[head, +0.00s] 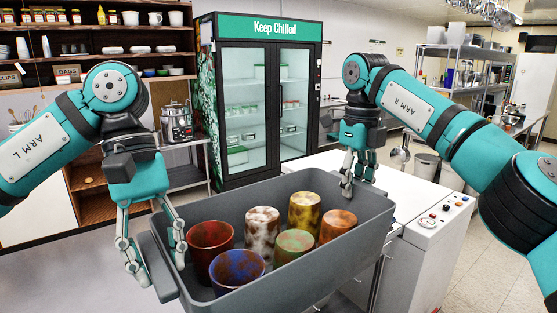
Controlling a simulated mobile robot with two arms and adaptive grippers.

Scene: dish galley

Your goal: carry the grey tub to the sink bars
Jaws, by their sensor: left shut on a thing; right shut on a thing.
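The grey tub (314,265) is in the lower middle of the head view, with several cups inside it. My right gripper (357,185) is shut on the tub's far right rim. The cups are a dark red cup (210,246), a blue cup (237,270), a white and brown cup (262,233), a green cup (294,250), a yellow cup (305,212) and an orange cup (338,226). I do not recognise the sink bars in this view.
A white machine with a control panel (440,215) stands just right of and behind the tub. A glass-door fridge (262,110) stands behind, with shelves (110,45) to its left. Floor shows at the lower left and lower right.

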